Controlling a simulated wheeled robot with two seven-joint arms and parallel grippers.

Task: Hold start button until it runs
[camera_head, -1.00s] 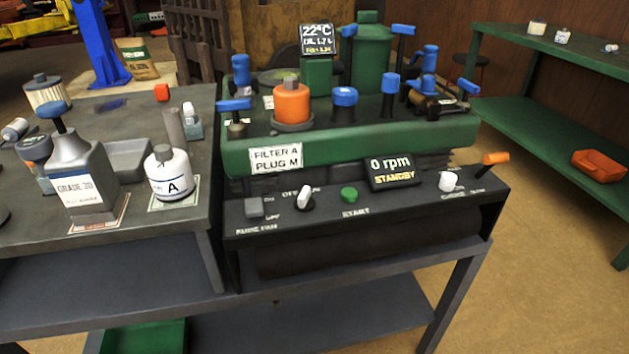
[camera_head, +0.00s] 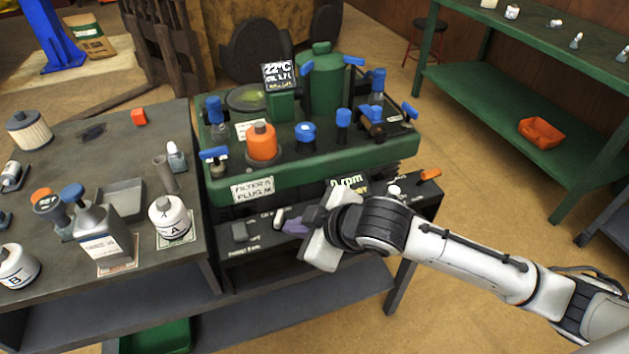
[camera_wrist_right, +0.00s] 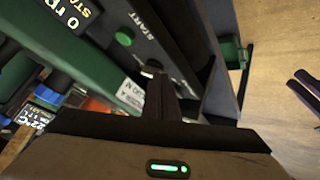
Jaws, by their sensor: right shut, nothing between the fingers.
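The green START button (camera_wrist_right: 124,36) shows in the right wrist view on the dark console, beside its START label. In the head view my right gripper and wrist hide it. My right gripper (camera_head: 293,227) is shut and empty over the console front, just right of the white toggle (camera_head: 279,216). In the wrist view its fingers (camera_wrist_right: 159,86) are apart from the button across the picture. The display (camera_head: 348,184) is partly covered by my wrist; in the wrist view its visible part (camera_wrist_right: 72,14) starts with 0 rp and STA. My left gripper does not show.
A grey switch (camera_head: 240,232), a white knob (camera_head: 393,191) and an orange lever (camera_head: 430,175) stand on the console. The green engine deck (camera_head: 225,180) with blue handles and an orange filter (camera_head: 261,142) rises behind. Bottles stand on the left bench (camera_head: 125,260).

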